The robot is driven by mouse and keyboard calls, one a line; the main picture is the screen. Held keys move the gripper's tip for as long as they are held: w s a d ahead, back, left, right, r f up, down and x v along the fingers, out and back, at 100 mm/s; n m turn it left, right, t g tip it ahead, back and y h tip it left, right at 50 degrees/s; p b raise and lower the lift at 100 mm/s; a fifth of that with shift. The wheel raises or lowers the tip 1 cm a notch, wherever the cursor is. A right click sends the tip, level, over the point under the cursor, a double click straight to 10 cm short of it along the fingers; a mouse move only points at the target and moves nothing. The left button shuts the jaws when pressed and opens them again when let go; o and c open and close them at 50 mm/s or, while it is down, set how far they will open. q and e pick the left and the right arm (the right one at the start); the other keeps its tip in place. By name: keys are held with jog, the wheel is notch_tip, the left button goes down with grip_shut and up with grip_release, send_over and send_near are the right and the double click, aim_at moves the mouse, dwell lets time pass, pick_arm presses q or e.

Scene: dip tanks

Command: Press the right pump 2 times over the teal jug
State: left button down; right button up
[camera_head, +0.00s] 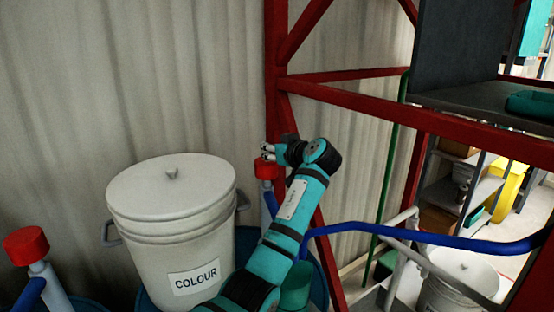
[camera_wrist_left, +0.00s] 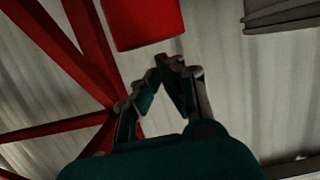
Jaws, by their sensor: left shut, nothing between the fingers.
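The right pump has a red cap (camera_head: 267,170) on a blue-and-grey stem, and stands right of the white COLOUR bin. My left gripper (camera_head: 266,152) is shut and empty, with its fingertips at the top of this cap. In the left wrist view the shut fingertips (camera_wrist_left: 170,62) lie close to the red cap (camera_wrist_left: 145,22); I cannot tell whether they touch. The teal jug (camera_head: 294,290) is low behind my left forearm, partly hidden. The left pump, also red-capped (camera_head: 26,246), stands at the far left. My right gripper is out of view.
The white bin (camera_head: 172,240) marked COLOUR stands left of the right pump. A blue pipe (camera_head: 420,236) runs across to the right of my arm. Red frame beams (camera_head: 400,110) and a corrugated wall (camera_head: 140,80) stand behind. Shelves are at the far right.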

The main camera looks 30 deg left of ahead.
pick_arm(q)
jog(key=b+v, duration=0.4)
jog(key=v, duration=0.6)
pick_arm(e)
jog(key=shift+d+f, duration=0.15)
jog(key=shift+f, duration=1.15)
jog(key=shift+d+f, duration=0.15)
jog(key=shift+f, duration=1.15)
pick_arm(q)
jog(key=shift+d+f, duration=0.1)
jog(key=r+b, duration=0.1)
jog(key=b, duration=0.2)
jog(key=r+b, duration=0.1)
jog(key=b, duration=0.2)
jog(key=r+b, duration=0.1)
jog(key=b, duration=0.2)
jog(key=shift+d+r, duration=0.25)
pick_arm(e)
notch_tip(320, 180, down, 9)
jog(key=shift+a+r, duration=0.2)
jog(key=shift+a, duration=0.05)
